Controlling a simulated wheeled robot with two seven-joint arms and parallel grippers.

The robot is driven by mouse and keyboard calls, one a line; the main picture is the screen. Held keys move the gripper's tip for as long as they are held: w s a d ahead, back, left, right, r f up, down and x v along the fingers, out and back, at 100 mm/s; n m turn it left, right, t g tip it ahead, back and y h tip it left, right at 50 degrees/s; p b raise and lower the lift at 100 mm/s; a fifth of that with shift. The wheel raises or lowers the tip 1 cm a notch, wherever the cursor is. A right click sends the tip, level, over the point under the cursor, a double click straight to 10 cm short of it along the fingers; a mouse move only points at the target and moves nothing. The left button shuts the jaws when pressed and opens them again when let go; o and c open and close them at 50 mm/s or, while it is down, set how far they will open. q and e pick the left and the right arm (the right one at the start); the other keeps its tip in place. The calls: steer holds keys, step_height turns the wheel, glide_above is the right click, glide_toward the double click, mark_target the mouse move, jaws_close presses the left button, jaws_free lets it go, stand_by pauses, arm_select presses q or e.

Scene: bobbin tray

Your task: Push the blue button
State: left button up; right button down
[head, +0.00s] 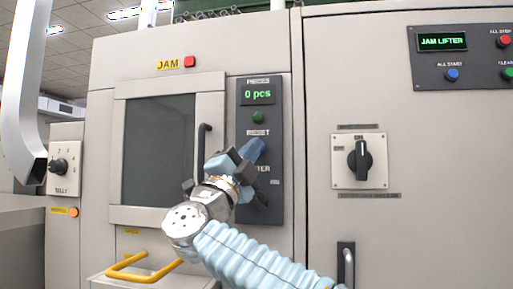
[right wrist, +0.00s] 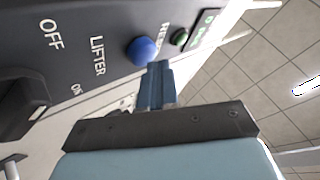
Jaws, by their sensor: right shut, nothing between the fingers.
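A round blue button (right wrist: 142,50) sits on the dark control panel (head: 273,95), between the lettering and a green button in the right wrist view. In the head view my right gripper hides that spot. My right gripper (head: 257,148) is shut and empty, its blue fingertips pointing at the panel below the green button (head: 258,117). In the right wrist view the shut fingertips (right wrist: 159,68) are right beside the blue button's edge; I cannot tell whether they touch it. A second blue button (head: 452,74) is on the JAM LIFTER panel at upper right. My left gripper is not in view.
A black LIFTER switch (right wrist: 22,100) with OFF and ON marks is on the same panel. A door handle (head: 203,145) stands just left of the panel. A yellow handle (head: 128,272) sticks out below. A rotary switch (head: 360,160) is on the right cabinet.

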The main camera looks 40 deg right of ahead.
steer(key=shift+w+d, duration=0.35)
steer(key=shift+d, duration=0.05)
stand_by(0.6)
stand_by(0.3)
steer(key=shift+s+a+b, duration=0.4)
steer(key=shift+s+a, duration=0.2)
steer(key=shift+a, duration=0.1)
steer(key=shift+s+a+b, duration=0.45)
steer(key=shift+s+a, duration=0.35)
steer(key=shift+a, duration=0.2)
steer(key=shift+s+a+b, duration=0.45)
steer(key=shift+s+a, duration=0.3)
steer(key=shift+a, duration=0.2)
